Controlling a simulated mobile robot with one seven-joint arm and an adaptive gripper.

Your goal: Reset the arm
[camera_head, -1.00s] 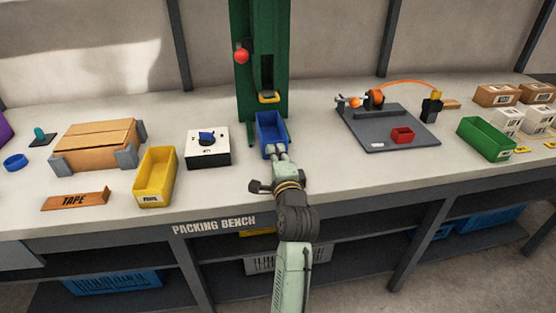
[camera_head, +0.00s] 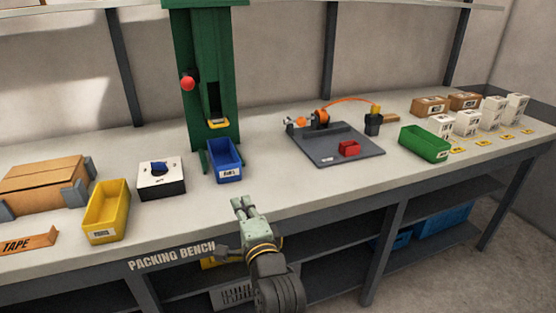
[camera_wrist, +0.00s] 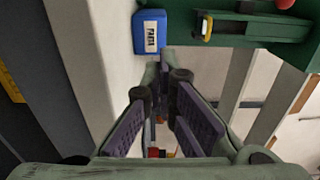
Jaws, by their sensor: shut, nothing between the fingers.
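My gripper (camera_head: 243,203) is shut and empty in the head view. It is just off the front edge of the packing bench (camera_head: 300,190), below and right of the blue bin. In the wrist view, the fingers (camera_wrist: 163,75) come together at their tips with nothing between them. The blue bin (camera_head: 226,172) stands on the bench in front of the green press (camera_head: 198,80). Its labelled face also shows in the wrist view (camera_wrist: 147,35), just beyond and left of the fingertips.
A yellow bin (camera_head: 105,222), a white box with a blue knob (camera_head: 161,186) and a cardboard box (camera_head: 42,182) stand left. The bench front strip is clear.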

